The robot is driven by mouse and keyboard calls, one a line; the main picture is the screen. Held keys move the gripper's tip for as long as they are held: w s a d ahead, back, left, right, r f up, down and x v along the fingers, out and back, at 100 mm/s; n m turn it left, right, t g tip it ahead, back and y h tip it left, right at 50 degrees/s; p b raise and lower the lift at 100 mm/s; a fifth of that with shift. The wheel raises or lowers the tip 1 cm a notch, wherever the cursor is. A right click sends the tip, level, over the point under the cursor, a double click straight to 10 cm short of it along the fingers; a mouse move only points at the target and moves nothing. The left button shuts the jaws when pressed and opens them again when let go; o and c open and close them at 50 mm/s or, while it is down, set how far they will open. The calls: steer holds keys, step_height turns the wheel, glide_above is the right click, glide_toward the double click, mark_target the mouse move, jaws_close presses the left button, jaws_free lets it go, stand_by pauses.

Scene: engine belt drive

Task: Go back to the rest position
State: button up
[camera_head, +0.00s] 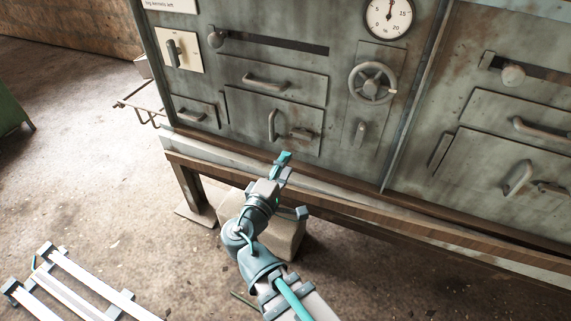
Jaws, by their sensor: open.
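My gripper (284,160) is at the end of my arm, near the middle of the view. It is open, and I see nothing between its fingers. It is in front of the lower part of a grey-green metal cabinet (205,70). In the picture its fingertips lie just below a hatch door (248,112) with a vertical handle. I cannot tell the exact gap to the cabinet.
A wooden beam (440,233) runs along the cabinet's base. A pale block (288,238) stands on the floor behind my arm. A handwheel (372,83), gauge (388,16) and handles are on the front. Floor (90,110) at left is mostly clear.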

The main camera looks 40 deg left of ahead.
steer(key=shift+d, duration=0.1)
steer(key=s+d+f+m+g+h, duration=0.1)
steer(key=d+f+m+g+h, duration=0.55)
steer(key=d+f, duration=0.95)
steer(key=s+d+f+m+g+h, duration=0.1)
steer(key=d+f+m+g+h, duration=0.3)
steer(key=d+f+g+h, duration=0.75)
steer(key=s+d+f+m+g+y, duration=0.6)
steer(key=s+d+f+g+y, duration=0.1)
steer(key=s+d, duration=0.5)
steer(key=s+d+f+m+g+y, duration=0.5)
steer(key=s+d+f+g+y, duration=0.15)
steer(key=s+d, duration=0.55)
steer(key=w+r+t+p, duration=0.7)
steer(key=r+p, duration=0.8)
steer(key=p, duration=1.2)
steer(key=shift+w+d+r+p, duration=0.3)
steer(key=shift+w+p, duration=0.1)
steer(key=shift+w, duration=1)
steer(key=shift+h, duration=0.25)
